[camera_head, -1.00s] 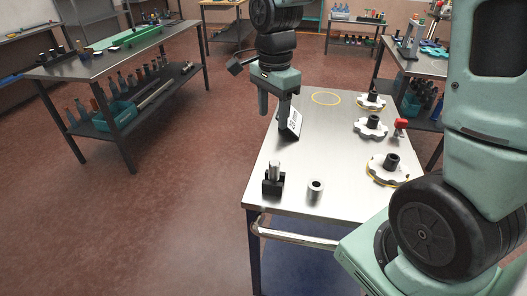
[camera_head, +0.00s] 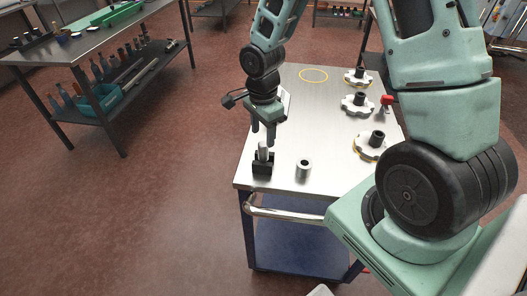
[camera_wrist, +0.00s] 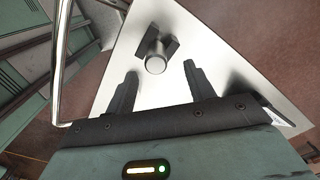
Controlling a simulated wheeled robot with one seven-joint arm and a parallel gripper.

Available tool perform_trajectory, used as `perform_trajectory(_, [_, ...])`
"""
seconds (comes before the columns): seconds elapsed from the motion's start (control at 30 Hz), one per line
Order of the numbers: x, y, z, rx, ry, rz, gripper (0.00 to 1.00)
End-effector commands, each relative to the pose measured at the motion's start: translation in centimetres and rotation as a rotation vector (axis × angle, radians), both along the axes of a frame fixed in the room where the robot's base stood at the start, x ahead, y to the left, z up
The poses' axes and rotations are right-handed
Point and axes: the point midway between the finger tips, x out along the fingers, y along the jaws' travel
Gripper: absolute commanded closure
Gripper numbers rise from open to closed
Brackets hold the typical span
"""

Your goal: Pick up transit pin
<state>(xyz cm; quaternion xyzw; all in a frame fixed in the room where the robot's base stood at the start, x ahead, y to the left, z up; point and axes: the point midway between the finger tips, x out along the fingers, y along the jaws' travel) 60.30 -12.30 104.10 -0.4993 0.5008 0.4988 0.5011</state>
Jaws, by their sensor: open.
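A silver upright pin (camera_head: 263,150), which I take as the transit pin, stands in a black block (camera_head: 262,168) at the table's near left corner. In the wrist view the pin's round end (camera_wrist: 156,65) shows in front of the black block (camera_wrist: 168,44). My gripper (camera_head: 263,138) is open and points down just above the pin. In the wrist view its two fingers (camera_wrist: 160,70) lie left and right of the pin's end, with gaps on both sides. I cannot tell whether the fingertips reach down past the pin's top.
A silver hollow cylinder (camera_head: 303,169) stands close to the right of the block. Several white lobed discs with black hubs (camera_head: 369,147) and a red-topped item (camera_head: 386,102) line the table's right side. A yellow ring (camera_head: 313,75) marks the far end. The table's middle (camera_head: 318,120) is clear.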

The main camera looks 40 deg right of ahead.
Motion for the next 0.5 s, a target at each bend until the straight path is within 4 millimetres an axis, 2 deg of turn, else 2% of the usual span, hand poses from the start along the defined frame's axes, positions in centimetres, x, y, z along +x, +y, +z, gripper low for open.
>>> perform_trajectory(0.3, [-0.6, 0.3, -3.9, 0.0, 0.004, 0.001, 0.46])
perform_trajectory(0.5, [-0.6, 0.2, -4.6, 0.0, 0.001, 0.0, 0.46])
